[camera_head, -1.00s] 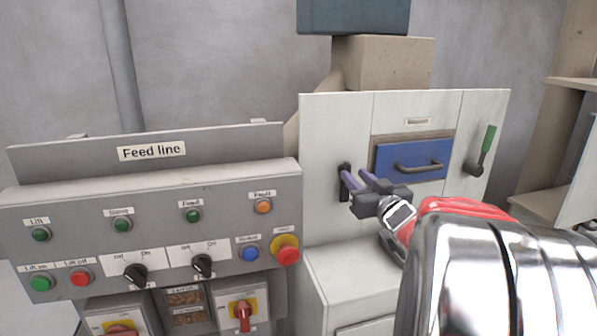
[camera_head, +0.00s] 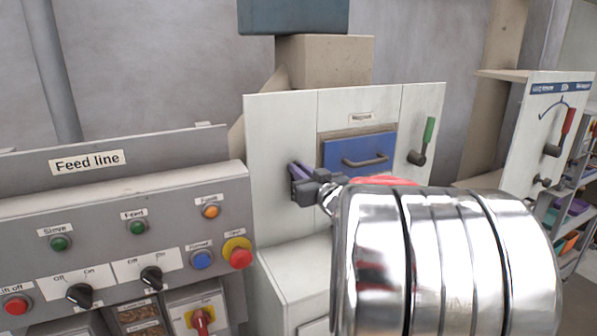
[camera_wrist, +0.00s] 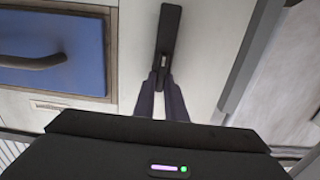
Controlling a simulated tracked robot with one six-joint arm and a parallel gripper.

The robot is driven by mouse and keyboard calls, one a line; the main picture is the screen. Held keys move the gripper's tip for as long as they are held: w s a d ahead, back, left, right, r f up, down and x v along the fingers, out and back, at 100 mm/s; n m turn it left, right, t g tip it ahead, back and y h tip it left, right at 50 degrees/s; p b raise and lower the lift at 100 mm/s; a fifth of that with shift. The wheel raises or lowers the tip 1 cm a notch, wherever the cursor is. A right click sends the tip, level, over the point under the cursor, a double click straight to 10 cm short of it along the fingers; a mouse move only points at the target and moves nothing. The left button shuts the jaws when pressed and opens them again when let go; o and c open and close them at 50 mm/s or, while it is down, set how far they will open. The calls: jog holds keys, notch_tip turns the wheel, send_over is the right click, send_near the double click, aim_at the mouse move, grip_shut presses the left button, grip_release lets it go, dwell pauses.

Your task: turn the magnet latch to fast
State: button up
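The magnet latch (camera_wrist: 170,30) is a black lever on the white front panel, left of the blue drawer in the head view. In the wrist view it runs nearly upright, slightly tilted, with one end between my purple fingertips. My gripper (camera_wrist: 160,76) is at the latch, its fingers close together on either side of that end. In the head view my gripper (camera_head: 296,171) hides most of the latch. The blue drawer (camera_head: 345,149) is closed and has a dark handle. It also shows in the wrist view (camera_wrist: 50,60). I cannot read any latch position marks.
The Feed line panel (camera_head: 110,200) with buttons and switches stands at the left. A green-handled lever (camera_head: 424,140) is on the panel's right side. A red-handled lever (camera_head: 562,132) is on another unit at the far right. My arm covers the lower middle.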

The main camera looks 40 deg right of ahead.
grip_shut()
jog(key=shift+a, duration=0.15)
jog(key=shift+n, duration=0.3)
jog(key=n, duration=0.4)
jog(key=a+n, duration=0.1)
jog(key=n, duration=0.3)
jog(key=f+n, duration=0.1)
jog(key=n, duration=0.4)
jog(key=shift+w+a, duration=0.15)
jog(key=shift+w, duration=0.1)
jog(key=shift+a+f+n, duration=0.1)
jog(key=shift+f+n, duration=0.1)
jog(key=shift+n, duration=0.9)
jog(key=shift+f+n, duration=0.2)
jog(key=shift+n, duration=0.9)
